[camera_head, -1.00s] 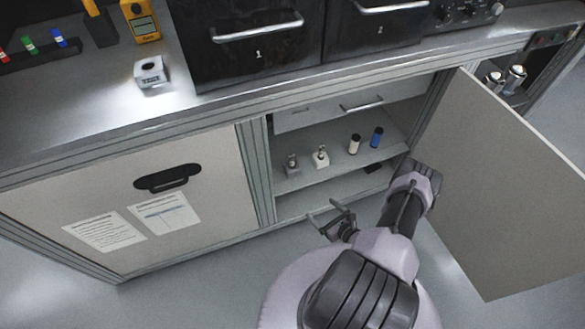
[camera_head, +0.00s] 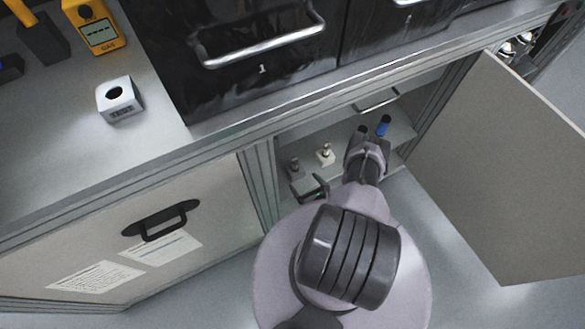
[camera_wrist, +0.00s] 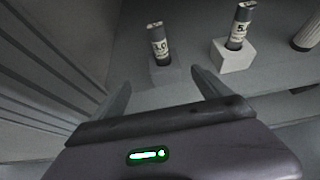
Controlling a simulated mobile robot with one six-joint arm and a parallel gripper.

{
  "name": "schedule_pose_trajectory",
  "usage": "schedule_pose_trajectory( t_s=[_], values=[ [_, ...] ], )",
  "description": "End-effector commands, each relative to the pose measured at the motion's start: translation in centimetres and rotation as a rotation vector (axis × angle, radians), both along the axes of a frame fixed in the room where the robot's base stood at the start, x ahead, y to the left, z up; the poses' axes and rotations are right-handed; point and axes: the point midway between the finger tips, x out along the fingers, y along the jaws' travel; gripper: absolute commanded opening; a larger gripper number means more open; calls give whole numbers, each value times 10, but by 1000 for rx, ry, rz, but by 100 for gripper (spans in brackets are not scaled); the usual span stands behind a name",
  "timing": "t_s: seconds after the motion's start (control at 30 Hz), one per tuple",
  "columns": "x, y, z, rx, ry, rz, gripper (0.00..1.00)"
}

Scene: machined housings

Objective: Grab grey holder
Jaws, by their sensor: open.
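The grey holder (camera_wrist: 166,74) stands on the cabinet shelf in the wrist view, with a dark grey cylinder (camera_wrist: 158,42) marked "1.0" upright in it. The grey holder also shows in the head view (camera_head: 295,173), left of a white holder (camera_head: 325,157). My gripper (camera_wrist: 162,82) is open and empty. Its two fingers point toward the grey holder, which sits ahead of them, roughly between the tips; the remaining distance is hard to tell. In the head view my gripper (camera_head: 310,187) is at the cabinet opening, just in front of the grey holder.
The white holder (camera_wrist: 233,56) with a cylinder (camera_wrist: 241,25) stands close to the right. A pale cylinder (camera_wrist: 307,34) is farther right, and a blue one (camera_head: 383,125) shows in the head view. The cabinet's left wall is close. The open door (camera_head: 490,180) bounds the right.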

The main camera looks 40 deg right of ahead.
Motion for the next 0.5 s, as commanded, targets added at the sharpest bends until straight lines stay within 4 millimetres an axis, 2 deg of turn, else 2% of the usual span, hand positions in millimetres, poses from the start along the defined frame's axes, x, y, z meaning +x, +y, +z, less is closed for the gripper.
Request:
schedule_pose_trajectory(
  t_s=[0.03, 0.13, 0.37, 0.5],
  values=[
    [14, -2, -14, -3, -1, 7, 87],
    [34, -7, -25, -2, -1, 5, 87],
    [56, -15, -34, -1, -2, 0, 87],
    [78, -27, -51, -2, -3, 1, 87]
  ],
)
